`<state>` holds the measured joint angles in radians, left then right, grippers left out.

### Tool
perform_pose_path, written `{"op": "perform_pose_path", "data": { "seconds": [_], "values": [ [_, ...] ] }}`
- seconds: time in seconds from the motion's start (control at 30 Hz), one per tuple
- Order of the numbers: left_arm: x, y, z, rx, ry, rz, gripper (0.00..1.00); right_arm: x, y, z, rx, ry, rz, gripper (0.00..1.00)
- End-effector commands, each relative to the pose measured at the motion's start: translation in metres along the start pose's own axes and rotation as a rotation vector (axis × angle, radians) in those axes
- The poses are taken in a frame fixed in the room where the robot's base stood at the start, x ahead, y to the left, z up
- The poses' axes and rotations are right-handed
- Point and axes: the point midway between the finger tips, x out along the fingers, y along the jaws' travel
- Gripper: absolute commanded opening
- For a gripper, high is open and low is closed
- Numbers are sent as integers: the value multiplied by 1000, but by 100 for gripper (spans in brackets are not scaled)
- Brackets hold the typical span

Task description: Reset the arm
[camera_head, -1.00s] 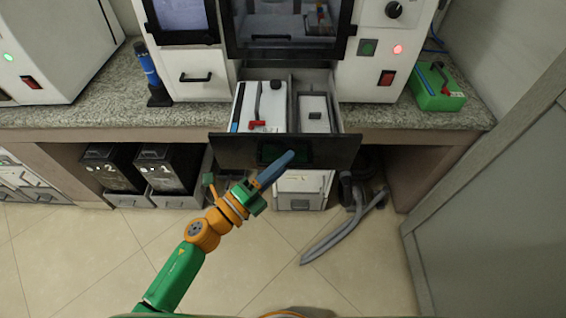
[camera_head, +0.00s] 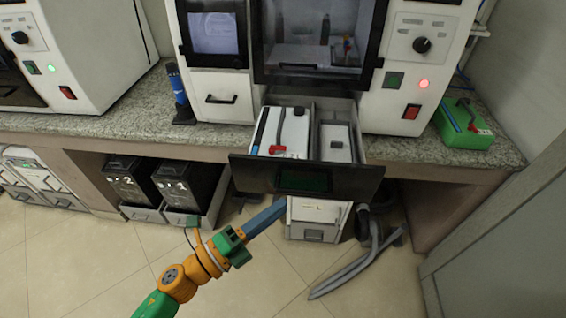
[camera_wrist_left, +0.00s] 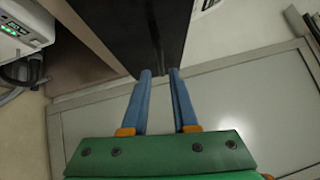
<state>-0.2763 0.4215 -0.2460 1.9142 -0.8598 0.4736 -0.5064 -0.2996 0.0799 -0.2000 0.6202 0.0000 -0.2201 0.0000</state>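My left arm comes in from the bottom left of the head view. Its gripper (camera_head: 283,203) has long blue fingers, with the tips just below the dark drawer front (camera_head: 345,180), in front of the white unit under the counter. In the left wrist view the two fingers (camera_wrist_left: 160,75) stand apart with a narrow gap and nothing visible between them. The dark panel (camera_wrist_left: 125,25) lies beyond the tips; contact cannot be told. The drawer is pulled out. My right gripper is not in view.
The open drawer juts from the white machine (camera_head: 225,97) on the granite counter (camera_head: 80,125). Two black bins (camera_head: 128,182) stand under it at the left. A grey hose (camera_head: 345,275) lies on the floor. A grey panel (camera_head: 500,240) bounds the right.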

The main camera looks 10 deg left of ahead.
Motion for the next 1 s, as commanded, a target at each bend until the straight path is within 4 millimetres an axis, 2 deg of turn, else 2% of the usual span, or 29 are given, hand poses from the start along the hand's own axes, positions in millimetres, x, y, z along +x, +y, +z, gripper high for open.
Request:
{"op": "perform_pose_path", "data": {
  "seconds": [0.07, 0.13, 0.17, 0.27, 0.3, 0.37, 0.4, 0.43, 0.5, 0.53, 0.6, 0.7, 0.73, 0.83, 1.0],
  "values": [
    [0, 3, 2, -14, -10, 8, 27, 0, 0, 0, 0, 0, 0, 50],
    [-4, 22, 12, -95, -65, 50, 27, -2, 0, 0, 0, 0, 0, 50],
    [-8, 37, 19, -157, -110, 83, 27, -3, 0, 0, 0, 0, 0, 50],
    [-41, 117, 43, -471, -345, 246, 27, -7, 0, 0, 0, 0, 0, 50],
    [-63, 155, 46, -614, -462, 320, 27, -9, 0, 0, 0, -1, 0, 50],
    [-101, 207, 41, -814, -638, 428, 27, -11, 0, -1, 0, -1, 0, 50],
    [-129, 238, 30, -938, -755, 497, 27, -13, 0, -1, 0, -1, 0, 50],
    [-151, 259, 19, -1027, -844, 549, 27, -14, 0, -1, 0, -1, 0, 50],
    [-204, 299, -15, -1215, -1050, 665, 27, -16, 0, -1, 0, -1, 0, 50],
    [-225, 311, -32, -1285, -1134, 712, 27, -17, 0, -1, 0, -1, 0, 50],
    [-270, 330, -73, -1420, -1316, 810, 27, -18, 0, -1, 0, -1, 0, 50],
    [-316, 339, -122, -1545, -1517, 915, 27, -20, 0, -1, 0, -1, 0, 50],
    [-326, 340, -133, -1569, -1560, 937, 27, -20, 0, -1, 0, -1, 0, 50],
    [-344, 339, -155, -1614, -1650, 981, 27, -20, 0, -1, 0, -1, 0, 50],
    [-348, 339, -160, -1623, -1671, 990, 27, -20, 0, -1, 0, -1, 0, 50]
  ]
}}
